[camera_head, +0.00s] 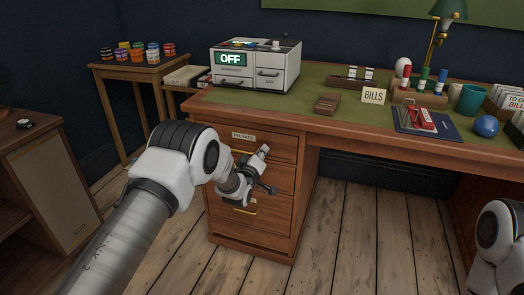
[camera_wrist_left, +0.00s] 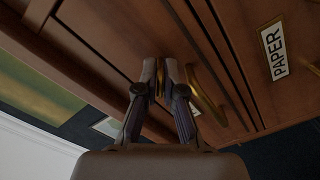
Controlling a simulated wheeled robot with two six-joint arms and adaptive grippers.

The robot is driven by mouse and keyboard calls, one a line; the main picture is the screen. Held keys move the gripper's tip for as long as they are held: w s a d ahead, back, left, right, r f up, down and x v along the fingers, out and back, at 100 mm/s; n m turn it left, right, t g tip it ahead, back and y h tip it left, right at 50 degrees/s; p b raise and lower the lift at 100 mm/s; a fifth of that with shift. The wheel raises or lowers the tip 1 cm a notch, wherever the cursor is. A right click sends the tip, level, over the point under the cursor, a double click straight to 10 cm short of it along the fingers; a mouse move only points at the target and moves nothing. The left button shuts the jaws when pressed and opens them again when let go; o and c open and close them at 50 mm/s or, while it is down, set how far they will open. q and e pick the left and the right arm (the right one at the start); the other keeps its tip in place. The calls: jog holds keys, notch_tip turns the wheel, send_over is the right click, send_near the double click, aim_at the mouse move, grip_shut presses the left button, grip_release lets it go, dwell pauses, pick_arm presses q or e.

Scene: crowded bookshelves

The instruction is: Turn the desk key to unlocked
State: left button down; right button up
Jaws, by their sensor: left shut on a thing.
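The wooden desk (camera_head: 330,124) has a stack of drawers on its left, the top one (camera_head: 281,148) labelled PRIVATE. My left gripper (camera_head: 264,171) is at the front of this stack, by the top drawer. In the left wrist view its two fingertips (camera_wrist_left: 160,75) are close together against the wood, shut on a small brass piece (camera_wrist_left: 160,84), which looks like the desk key. The fingers hide most of it, and I cannot tell which way it is turned. My right gripper is out of view; only part of my right arm shows at the right edge.
A brass drawer handle (camera_wrist_left: 208,96) is just right of the fingertips in the left wrist view. A drawer label reading PAPER (camera_wrist_left: 274,50) is further right. A grey box with an OFF display (camera_head: 255,66) stands on the desk. The floor in front is clear.

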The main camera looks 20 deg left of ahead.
pick_arm(q)
jog(key=n, duration=0.4)
jog(key=shift+n+p, duration=0.3)
jog(key=shift+p, duration=0.1)
jog(key=shift+n, duration=1.7)
jog(key=c, duration=1.3)
grip_release()
jog(key=shift+s, duration=0.15)
jog(key=s, duration=1.1)
jog(key=shift+s+a, duration=0.2)
jog(key=shift+s, duration=0.15)
